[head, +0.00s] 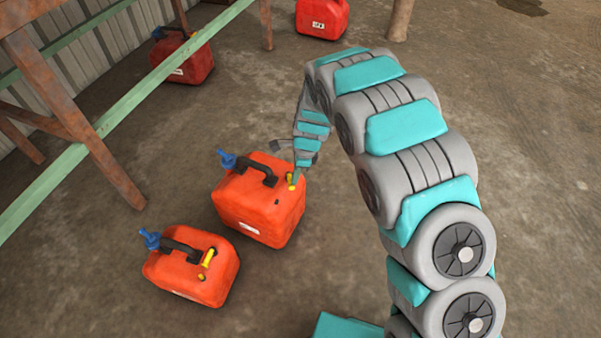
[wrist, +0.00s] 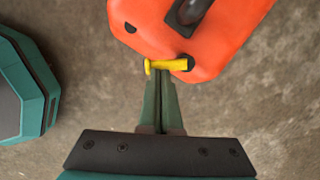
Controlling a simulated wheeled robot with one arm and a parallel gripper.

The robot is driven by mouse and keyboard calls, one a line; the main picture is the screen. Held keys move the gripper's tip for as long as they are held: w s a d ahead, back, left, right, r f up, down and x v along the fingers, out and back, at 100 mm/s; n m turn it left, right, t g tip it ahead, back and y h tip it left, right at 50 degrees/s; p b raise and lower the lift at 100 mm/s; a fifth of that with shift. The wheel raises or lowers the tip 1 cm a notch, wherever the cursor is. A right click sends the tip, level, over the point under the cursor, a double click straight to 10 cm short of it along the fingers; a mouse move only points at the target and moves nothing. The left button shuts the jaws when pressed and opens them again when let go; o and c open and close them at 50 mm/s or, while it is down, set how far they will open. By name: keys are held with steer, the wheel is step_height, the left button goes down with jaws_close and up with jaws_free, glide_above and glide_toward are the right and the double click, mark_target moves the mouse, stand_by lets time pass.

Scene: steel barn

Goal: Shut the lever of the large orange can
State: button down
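The large orange can (head: 252,210) stands upright on the floor in the head view, with a black handle and a blue spout (head: 227,158). Its top also shows in the wrist view (wrist: 225,30). Its small yellow lever (wrist: 166,66) sticks out sideways past the can's edge in the wrist view. My gripper (wrist: 161,78) has its two green fingers together, with only a thin line between them. The fingertips are right at the lever, which crosses over them. Whether they touch it I cannot tell. In the head view my gripper is over the can's right corner.
A smaller orange can (head: 190,272) with a yellow lever (head: 207,258) stands at the lower left, close to the large can. Red cans stand farther back, one (head: 183,62) behind the green rail (head: 75,150) and one (head: 321,18) at the top. The floor at right is clear.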

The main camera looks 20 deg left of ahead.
steer(key=shift+s+a+p, duration=0.35)
steer(key=shift+s, duration=0.05)
stand_by(1.7)
steer(key=shift+w, duration=0.1)
steer(key=shift+w+a+p, duration=0.2)
steer(key=shift+w+p, duration=0.05)
steer(key=shift+p, duration=0.1)
steer(key=shift+w+a, duration=0.1)
steer(key=shift+w, duration=0.25)
steer(key=shift+f, duration=0.1)
steer(key=d+r, duration=0.5)
steer(key=r, duration=0.7)
steer(key=shift+w+r, duration=0.25)
